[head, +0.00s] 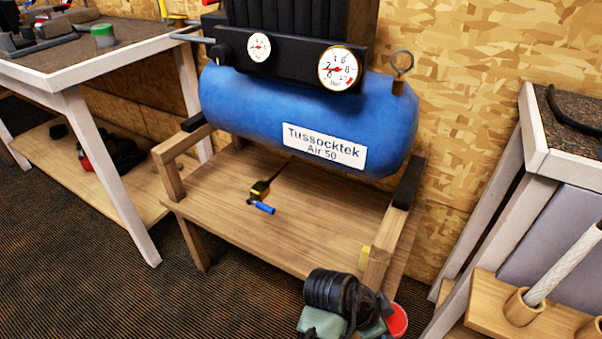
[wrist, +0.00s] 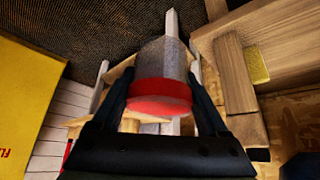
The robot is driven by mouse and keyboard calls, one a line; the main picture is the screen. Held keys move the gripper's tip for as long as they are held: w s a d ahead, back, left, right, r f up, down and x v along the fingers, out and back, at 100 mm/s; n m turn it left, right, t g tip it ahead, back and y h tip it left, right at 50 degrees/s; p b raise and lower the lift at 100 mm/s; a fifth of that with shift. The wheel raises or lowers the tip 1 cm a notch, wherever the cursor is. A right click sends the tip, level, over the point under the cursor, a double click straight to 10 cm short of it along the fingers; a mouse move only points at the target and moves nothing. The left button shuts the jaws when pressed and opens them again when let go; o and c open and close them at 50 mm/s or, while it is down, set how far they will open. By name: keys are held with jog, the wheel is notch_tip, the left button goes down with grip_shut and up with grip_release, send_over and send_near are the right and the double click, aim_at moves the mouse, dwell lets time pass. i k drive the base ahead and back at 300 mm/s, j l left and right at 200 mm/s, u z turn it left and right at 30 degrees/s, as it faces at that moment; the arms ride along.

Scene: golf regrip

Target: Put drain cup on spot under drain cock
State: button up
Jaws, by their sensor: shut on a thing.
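The drain cup is red and grey. In the wrist view the cup (wrist: 161,92) sits between the two black fingers of my gripper (wrist: 158,82), which is shut on it. In the head view a red part of the cup (head: 398,320) shows at the bottom, in front of the stand's right front leg and partly hidden by my arm. The drain cock (head: 262,207), brass with a blue lever, hangs under the blue compressor tank (head: 300,115). The cup is apart from it, to the right and nearer. I cannot make out a marked spot on the wooden shelf below the cock.
The wooden shelf (head: 225,200) under the tank looks clear. The stand's right front post (head: 380,250), with a yellow patch, rises close to my gripper. A workbench (head: 100,65) stands at left and a rack (head: 535,290) with a grip at right.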

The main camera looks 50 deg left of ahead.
aim_at(265, 235)
jog(key=j+z, duration=0.15)
jog(key=j, duration=0.25)
jog(key=k+j+z, duration=0.2)
jog(key=j, duration=0.2)
jog(key=k+j+z, duration=0.15)
jog(key=j, duration=0.25)
jog(key=k+j, duration=0.1)
jog(key=j, duration=0.3)
jog(key=k+j, duration=0.15)
jog(key=j, duration=0.3)
jog(key=k+j, duration=0.1)
jog(key=j, duration=0.3)
jog(key=k+j, duration=0.1)
jog(key=j, duration=0.35)
